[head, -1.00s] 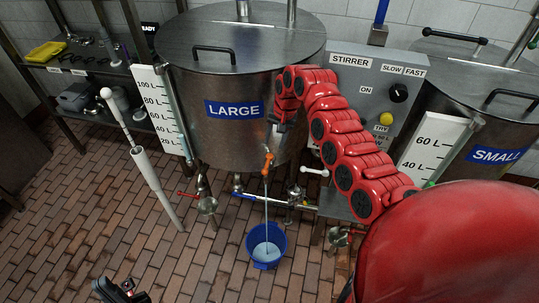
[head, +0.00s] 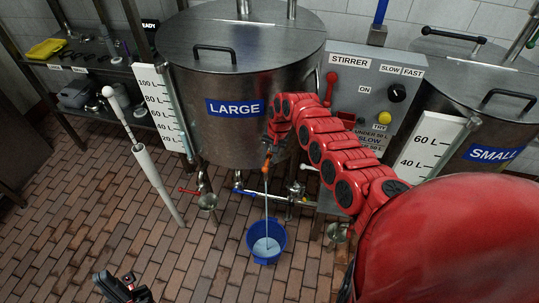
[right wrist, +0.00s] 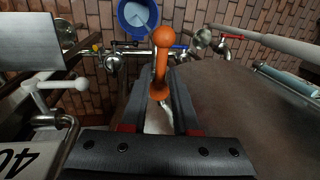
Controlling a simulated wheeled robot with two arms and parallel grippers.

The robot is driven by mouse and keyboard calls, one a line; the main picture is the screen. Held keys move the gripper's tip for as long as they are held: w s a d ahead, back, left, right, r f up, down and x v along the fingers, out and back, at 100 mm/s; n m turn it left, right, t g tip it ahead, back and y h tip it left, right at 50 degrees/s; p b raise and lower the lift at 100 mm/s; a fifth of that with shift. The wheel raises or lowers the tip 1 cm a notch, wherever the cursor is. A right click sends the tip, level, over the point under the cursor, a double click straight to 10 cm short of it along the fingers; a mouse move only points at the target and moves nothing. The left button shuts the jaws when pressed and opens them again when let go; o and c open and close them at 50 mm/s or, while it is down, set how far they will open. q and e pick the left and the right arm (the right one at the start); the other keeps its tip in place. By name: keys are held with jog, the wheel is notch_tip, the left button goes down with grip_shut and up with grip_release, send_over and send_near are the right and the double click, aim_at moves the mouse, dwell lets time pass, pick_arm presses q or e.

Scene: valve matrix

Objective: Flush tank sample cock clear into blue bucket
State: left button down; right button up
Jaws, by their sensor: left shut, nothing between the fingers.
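The blue bucket (head: 280,240) stands on the floor below the LARGE tank (head: 185,125), with pale liquid in it. A thin stream falls from the sample cock (head: 265,169) into the bucket. The cock has an orange handle; in the right wrist view the orange handle (right wrist: 163,38) rises between my right gripper's fingers (right wrist: 163,85), one on each side. I cannot tell if they press on it. In the head view the right gripper (head: 268,148) is at the cock, partly hidden by its arm. My left gripper (head: 127,287) is shut and empty at the bottom left, away from the tank.
Pipes and valves, one with a red handle (head: 188,190), run below the tank. A white pole (head: 150,165) leans at the left. The stirrer box (head: 365,85) and SMALL tank (head: 475,130) stand at the right.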

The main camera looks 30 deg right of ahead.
grip_shut()
dwell(1.1)
